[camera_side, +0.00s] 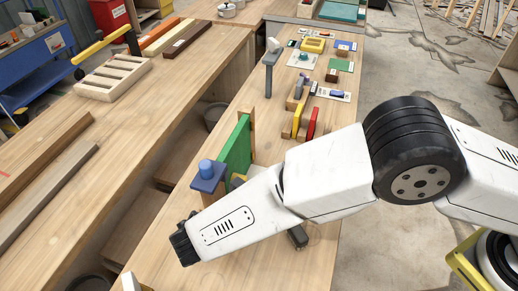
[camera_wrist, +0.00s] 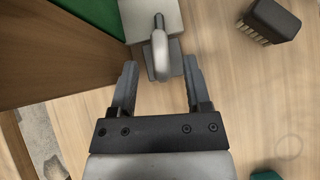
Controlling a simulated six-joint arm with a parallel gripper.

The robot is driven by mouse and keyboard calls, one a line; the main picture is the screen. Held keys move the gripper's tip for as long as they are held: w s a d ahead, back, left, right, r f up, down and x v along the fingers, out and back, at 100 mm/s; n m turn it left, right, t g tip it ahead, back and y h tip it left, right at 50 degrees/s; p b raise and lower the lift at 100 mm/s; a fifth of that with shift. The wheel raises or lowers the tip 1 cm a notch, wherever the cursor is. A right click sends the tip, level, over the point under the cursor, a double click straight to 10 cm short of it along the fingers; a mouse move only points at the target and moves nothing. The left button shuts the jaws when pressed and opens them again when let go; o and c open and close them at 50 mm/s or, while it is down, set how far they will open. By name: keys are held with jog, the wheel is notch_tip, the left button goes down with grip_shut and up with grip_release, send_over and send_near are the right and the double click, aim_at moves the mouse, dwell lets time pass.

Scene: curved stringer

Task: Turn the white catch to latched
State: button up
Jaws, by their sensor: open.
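The white catch (camera_wrist: 160,50) shows in the wrist view as a pale, rounded lever with a dark pin near its top. It stands over a grey block beside the green panel (camera_wrist: 95,12). My gripper (camera_wrist: 160,68) is open, with one finger on each side of the catch's lower end. A gap shows between each finger and the lever, and I cannot tell any contact. In the side view the green panel (camera_side: 236,148) stands upright on the bench, but I cannot make out the catch or the fingers there behind my arm.
A black brush (camera_wrist: 270,20) lies right of the catch. A teal object (camera_wrist: 265,175) is at the wrist view's lower right edge. A blue knob on a block (camera_side: 207,173) stands near the panel. Coloured parts and cards (camera_side: 313,45) lie farther along the bench.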

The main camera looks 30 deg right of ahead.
jog(key=shift+x, duration=1.25)
grip_shut()
jog(key=shift+r, duration=0.1)
jog(key=shift+n, duration=0.4)
jog(key=n+t+y, duration=0.1)
jog(key=n, duration=0.1)
jog(key=n+t+y, duration=0.1)
jog(key=n, duration=0.1)
jog(key=shift+s+d+y, duration=0.15)
jog(key=shift+y, duration=0.25)
jog(key=shift+d+n+t+y, duration=0.1)
jog(key=shift+n+t+y, duration=0.6)
jog(key=shift+n+y, duration=1.65)
jog(key=shift+n, duration=0.55)
grip_release()
